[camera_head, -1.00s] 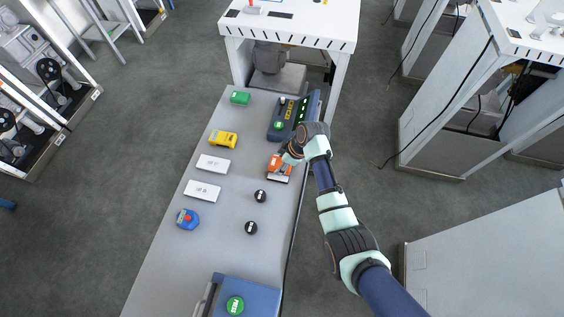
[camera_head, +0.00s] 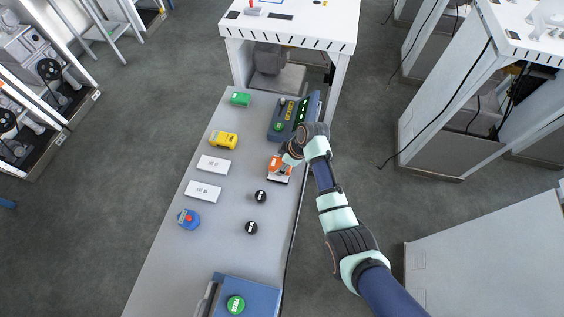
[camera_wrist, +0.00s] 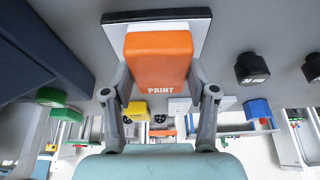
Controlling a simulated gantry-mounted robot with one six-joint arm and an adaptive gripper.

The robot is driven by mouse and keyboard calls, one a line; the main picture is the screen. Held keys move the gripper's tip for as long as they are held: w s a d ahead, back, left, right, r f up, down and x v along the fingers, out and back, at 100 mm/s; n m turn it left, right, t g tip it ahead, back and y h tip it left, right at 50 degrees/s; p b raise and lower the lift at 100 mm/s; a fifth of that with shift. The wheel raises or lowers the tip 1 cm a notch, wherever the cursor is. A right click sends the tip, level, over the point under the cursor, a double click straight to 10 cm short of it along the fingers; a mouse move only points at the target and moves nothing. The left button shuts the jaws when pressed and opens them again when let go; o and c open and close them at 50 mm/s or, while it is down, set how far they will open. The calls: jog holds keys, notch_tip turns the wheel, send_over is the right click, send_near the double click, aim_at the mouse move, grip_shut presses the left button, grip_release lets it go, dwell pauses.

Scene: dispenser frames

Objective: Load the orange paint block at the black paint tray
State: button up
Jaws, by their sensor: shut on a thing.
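The orange paint block (camera_wrist: 158,55), marked PAINT, is between the two fingers of my gripper (camera_wrist: 160,88) in the wrist view. My gripper is shut on it. Behind the block is a flat slab with a white face and a black edge (camera_wrist: 150,15), which looks like the paint tray. The block covers much of it, and I cannot tell whether they touch. In the head view the orange block (camera_head: 277,163) is at the right side of the grey table, with my gripper (camera_head: 286,157) over it and partly hiding it.
A blue console (camera_head: 277,133) stands just beyond the block. Two black knobs (camera_head: 260,196) (camera_head: 251,227) are nearer. A yellow block (camera_head: 223,140), green block (camera_head: 240,99), white blocks (camera_head: 213,165) and blue button box (camera_head: 188,219) line the left. A blue box (camera_head: 255,290) is at the front.

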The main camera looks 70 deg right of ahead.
notch_tip(320, 180, up, 7)
jog(key=p, duration=0.5)
jog(key=shift+f, duration=0.25)
jog(key=shift+w, duration=0.1)
